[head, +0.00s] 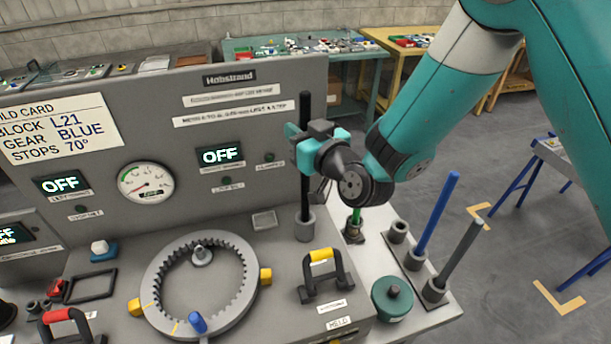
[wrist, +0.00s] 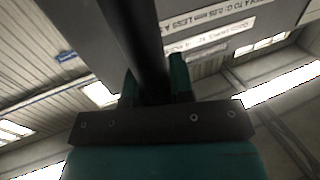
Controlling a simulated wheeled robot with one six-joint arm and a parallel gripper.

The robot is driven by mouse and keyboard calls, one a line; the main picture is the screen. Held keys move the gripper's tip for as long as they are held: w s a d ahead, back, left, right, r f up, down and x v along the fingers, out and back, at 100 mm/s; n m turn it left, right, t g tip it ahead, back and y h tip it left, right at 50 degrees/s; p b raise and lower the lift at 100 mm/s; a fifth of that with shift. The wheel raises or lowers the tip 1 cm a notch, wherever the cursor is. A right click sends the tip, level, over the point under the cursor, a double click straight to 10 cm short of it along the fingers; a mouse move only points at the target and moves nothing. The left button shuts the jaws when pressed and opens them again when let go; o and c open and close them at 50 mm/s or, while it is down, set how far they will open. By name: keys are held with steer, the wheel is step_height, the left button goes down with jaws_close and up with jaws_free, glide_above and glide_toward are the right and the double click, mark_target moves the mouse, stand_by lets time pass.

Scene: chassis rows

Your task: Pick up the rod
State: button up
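A tall black rod (head: 306,190) stands upright with its foot in a grey round socket (head: 305,228) at the right end of the grey console. My gripper (head: 305,130) is around the upper part of this rod. In the wrist view the dark rod (wrist: 146,50) passes between my two teal fingers (wrist: 154,85), which appear to touch it on both sides.
A toothed ring (head: 160,264) and a yellow-and-black handle (head: 325,276) lie on the console left of and in front of the rod. The upright panel (head: 240,107) is close behind it.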

jaws_close()
steer(key=shift+r, duration=0.15)
